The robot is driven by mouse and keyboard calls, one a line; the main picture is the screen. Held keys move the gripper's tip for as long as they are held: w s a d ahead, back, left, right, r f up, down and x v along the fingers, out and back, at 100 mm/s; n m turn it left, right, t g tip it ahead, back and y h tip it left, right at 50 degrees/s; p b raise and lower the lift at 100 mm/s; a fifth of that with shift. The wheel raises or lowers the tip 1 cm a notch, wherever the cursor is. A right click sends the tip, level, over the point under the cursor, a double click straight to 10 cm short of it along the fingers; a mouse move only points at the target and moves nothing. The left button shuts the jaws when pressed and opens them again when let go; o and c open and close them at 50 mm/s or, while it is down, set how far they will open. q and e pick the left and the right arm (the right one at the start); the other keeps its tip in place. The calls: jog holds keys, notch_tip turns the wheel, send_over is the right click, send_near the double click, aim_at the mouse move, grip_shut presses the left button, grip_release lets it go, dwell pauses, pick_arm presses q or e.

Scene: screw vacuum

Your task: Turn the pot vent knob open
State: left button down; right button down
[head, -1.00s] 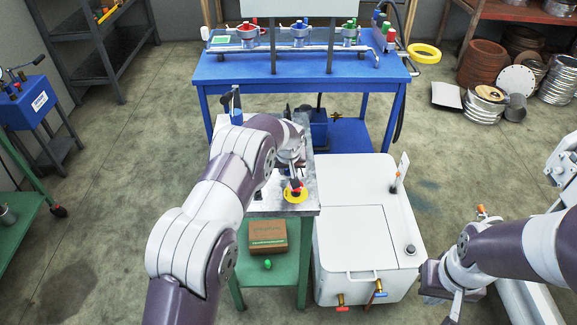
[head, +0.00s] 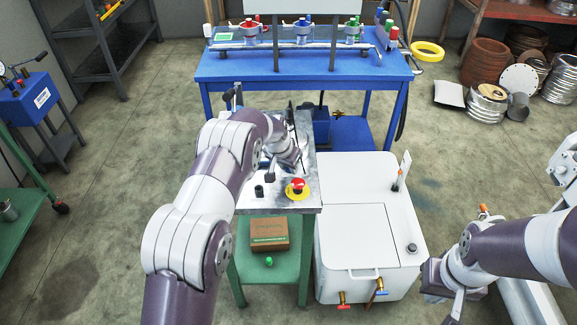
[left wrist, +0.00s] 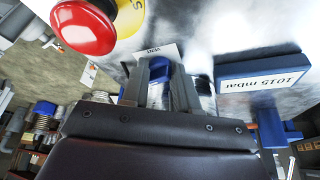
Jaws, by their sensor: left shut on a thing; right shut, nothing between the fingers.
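In the left wrist view my left gripper (left wrist: 160,68) is shut on a blue knob (left wrist: 161,64) beside a white "VENT" label (left wrist: 148,50). The fingers hide part of the knob. In the head view my left arm reaches over the grey metal tabletop (head: 302,207) of the green stand, and the wrist hides the fingers and the knob. My right gripper (head: 450,301) is at the lower right of the head view, beside the white cabinet, shut and empty, partly cut off by the frame.
A red emergency button (head: 298,185) on a yellow disc sits near the tabletop's front; it also looms close in the left wrist view (left wrist: 85,25). A black knob (head: 259,191) is left of it. A "1015 mbar" display (left wrist: 258,75) is near the fingers. The white cabinet (head: 340,185) adjoins.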

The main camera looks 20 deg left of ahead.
dwell(0.3)
pick_arm(q)
jog(key=c, duration=0.9)
grip_release()
jog(key=shift+o, duration=0.2)
jog(key=shift+r, duration=0.1)
jog(key=v, duration=1.2)
jog(key=shift+r+b, duration=0.2)
jog(key=shift+b, duration=0.2)
jog(key=shift+s, duration=0.1)
